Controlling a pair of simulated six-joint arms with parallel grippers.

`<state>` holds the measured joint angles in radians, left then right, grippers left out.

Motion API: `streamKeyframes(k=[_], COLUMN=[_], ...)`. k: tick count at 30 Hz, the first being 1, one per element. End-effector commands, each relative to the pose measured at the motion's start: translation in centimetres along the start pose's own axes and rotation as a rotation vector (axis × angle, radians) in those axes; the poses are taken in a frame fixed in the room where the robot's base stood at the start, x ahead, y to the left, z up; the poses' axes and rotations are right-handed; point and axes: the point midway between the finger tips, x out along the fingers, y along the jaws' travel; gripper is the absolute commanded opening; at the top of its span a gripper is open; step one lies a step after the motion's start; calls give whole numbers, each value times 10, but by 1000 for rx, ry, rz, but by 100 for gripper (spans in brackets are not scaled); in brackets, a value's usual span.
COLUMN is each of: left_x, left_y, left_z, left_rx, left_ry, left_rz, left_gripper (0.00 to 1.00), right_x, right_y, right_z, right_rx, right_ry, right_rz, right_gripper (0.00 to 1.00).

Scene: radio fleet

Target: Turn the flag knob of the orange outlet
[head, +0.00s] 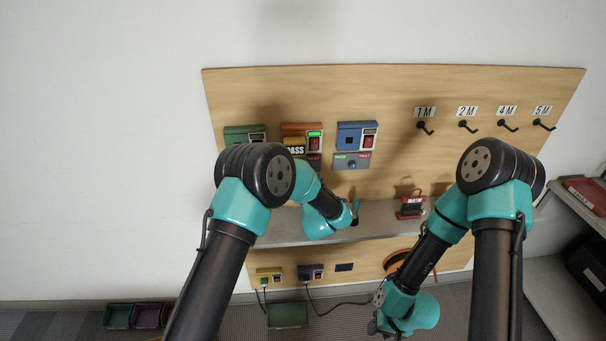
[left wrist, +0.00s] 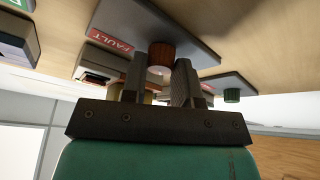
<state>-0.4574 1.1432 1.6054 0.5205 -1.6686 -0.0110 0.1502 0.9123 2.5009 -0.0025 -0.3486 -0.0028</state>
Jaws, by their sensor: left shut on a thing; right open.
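The orange outlet (head: 300,130) is on the upper part of the wooden board in the head view, with a lit green display, a red switch and a yellow PASS piece. My left arm hides much of the plate below it. In the left wrist view a brownish-orange knob (left wrist: 161,52) stands out from a grey plate (left wrist: 190,40) with a red FAULT label. My left gripper (left wrist: 158,72) has its fingers on either side of this knob and is shut on it. My right gripper (head: 374,326) is open, low in the head view, away from the outlets; its fingers are hard to see.
A green outlet (head: 240,132) and a blue outlet (head: 357,133) flank the orange one. Hooks (head: 425,128) line the board's right. A grey shelf (head: 380,222) crosses below, carrying a red-and-black item (head: 411,207). Cables and a green bin (head: 287,315) are lower down.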

Motion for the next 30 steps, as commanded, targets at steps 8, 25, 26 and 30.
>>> streamKeyframes(k=[8,25,26,30], left_x=[0,0,0,-4], left_y=[0,0,0,0], left_z=[0,0,0,0], left_rx=[-8,-7,-7,-7], left_ry=[-1,0,0,-1], left_rz=[-3,-2,-2,-2], left_gripper=[4,53,53,53], right_x=[0,0,0,0], right_y=[0,0,0,0], right_z=[0,0,0,0], right_rx=[0,0,0,0], right_ry=[0,0,0,0], right_rz=[0,0,0,0], right_gripper=[43,43,43,43])
